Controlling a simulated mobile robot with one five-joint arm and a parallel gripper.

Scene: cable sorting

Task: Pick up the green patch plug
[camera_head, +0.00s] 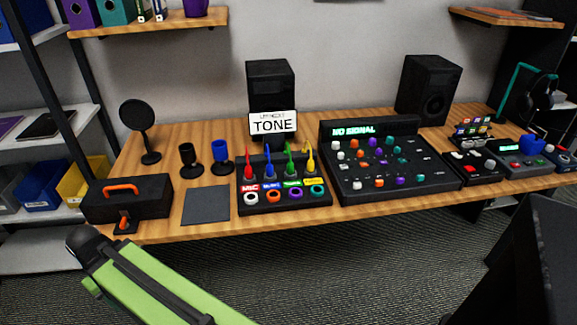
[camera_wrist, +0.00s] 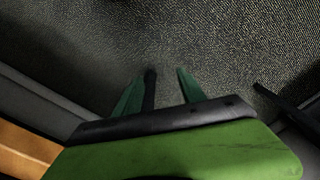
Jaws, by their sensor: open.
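The green patch plug (camera_head: 289,163) stands upright in the black patch box (camera_head: 242,206) on the wooden desk. It is between the blue plug (camera_head: 269,165) and the yellow plug (camera_head: 310,160); the red plug (camera_head: 248,166) is at the far left of the row. Coloured labels and ring-shaped sockets lie in front of the plugs. In the wrist view my gripper (camera_wrist: 166,85) is open, its two fingers apart with nothing between them, over the carpet. No plug shows in the wrist view. In the head view my green arm is low at the left, in front of the desk.
A TONE sign (camera_head: 272,123) stands behind the plugs. A mixer (camera_head: 400,187) is to their right, and a grey mat (camera_head: 206,205) and black toolbox (camera_head: 128,200) are to their left. Two speakers stand at the back. Carpet (camera_head: 330,270) is free before the desk.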

